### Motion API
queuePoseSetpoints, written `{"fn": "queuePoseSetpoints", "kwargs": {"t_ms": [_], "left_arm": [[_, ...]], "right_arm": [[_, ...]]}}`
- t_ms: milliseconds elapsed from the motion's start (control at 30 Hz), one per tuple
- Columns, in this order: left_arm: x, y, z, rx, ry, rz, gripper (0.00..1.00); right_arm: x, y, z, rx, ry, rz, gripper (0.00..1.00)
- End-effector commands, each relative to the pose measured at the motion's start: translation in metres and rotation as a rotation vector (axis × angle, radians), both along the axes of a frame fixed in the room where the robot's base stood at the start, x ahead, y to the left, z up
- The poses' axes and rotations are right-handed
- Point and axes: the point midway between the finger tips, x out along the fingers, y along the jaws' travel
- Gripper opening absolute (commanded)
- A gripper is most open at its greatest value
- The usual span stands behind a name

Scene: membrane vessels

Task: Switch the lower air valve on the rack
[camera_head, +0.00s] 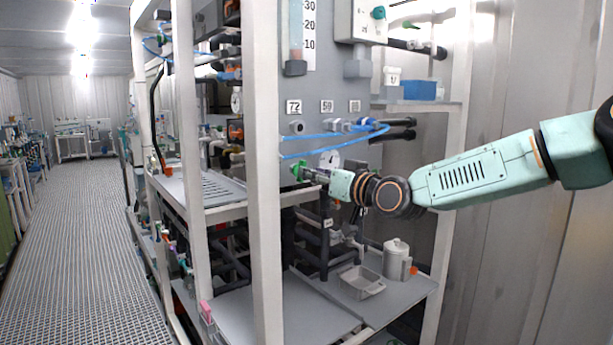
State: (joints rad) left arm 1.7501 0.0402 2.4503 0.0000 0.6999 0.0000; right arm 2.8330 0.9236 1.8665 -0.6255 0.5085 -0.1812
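A small green valve handle (298,170) sits on the lower part of the rack's grey panel, below the blue air hoses. I take it to be the lower air valve. My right gripper (306,173) reaches in from the right, its fingertips at the green handle. The fingers are small and partly merge with the handle, so I cannot tell whether they are closed on it or only beside it. The valve body and the handle's exact angle are hard to make out. My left gripper is not in view.
The white rack post (266,120) stands left of the valve. A grey canister (396,260) and tray (361,283) stand on the lower shelf. The grated aisle (85,230) is clear.

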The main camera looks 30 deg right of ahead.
Motion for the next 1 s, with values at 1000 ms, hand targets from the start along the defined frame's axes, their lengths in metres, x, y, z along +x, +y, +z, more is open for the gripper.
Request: {"fn": "queuePoseSetpoints", "kwargs": {"t_ms": [1000], "left_arm": [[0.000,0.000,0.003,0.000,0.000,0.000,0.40]], "right_arm": [[0.033,0.004,0.000,0.003,-0.001,0.004,0.14]]}}
